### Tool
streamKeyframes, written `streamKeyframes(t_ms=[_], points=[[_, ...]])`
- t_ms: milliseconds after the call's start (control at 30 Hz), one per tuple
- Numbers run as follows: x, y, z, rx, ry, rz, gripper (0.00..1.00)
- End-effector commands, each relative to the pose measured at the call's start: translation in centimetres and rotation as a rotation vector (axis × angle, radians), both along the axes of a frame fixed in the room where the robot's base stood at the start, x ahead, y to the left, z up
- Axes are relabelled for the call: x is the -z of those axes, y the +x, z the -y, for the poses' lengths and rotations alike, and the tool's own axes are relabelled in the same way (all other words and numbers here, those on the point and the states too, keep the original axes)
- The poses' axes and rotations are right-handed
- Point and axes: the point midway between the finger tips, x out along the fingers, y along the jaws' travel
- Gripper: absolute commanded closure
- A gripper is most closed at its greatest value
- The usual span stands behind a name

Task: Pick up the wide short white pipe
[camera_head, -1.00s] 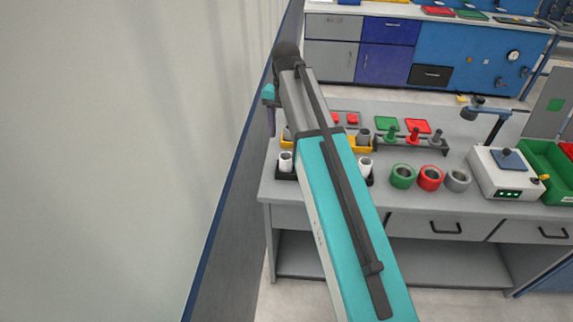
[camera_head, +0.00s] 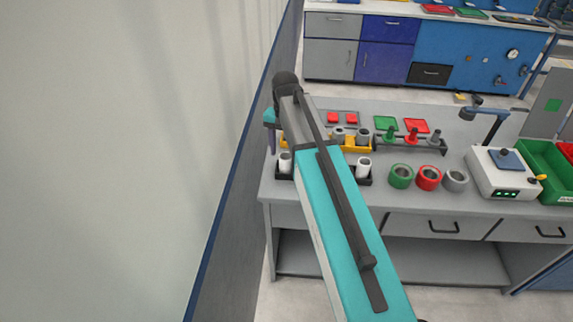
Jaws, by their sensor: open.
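Two white pipes stand upright in a black holder (camera_head: 321,180) at the front left of the bench. The left white pipe (camera_head: 285,163) shows beside my arm. The right white pipe (camera_head: 364,167) stands at the holder's right end. I cannot tell for certain which is the wide short one, and my arm hides the middle of the holder. My gripper (camera_head: 272,145) hangs from the teal wrist at the bench's left edge, behind and left of the left white pipe. It is open and apart from both pipes; its fingertips are small and unclear.
A yellow holder (camera_head: 355,149) with grey pipes stands just behind. Green (camera_head: 401,176), red (camera_head: 428,178) and grey (camera_head: 456,180) rings sit to the right, before a rack of pegs (camera_head: 438,148). The wall is close on the left.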

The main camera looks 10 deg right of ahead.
Motion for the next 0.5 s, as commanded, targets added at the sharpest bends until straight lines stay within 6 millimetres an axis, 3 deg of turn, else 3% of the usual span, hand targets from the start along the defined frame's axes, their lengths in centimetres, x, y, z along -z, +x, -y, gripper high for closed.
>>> streamKeyframes(t_ms=[267,500], points=[[0.1,0.0,0.0,-0.001,0.000,0.000,0.42],[1.5,0.1,0.0,-0.001,0.000,-0.002,0.42]])
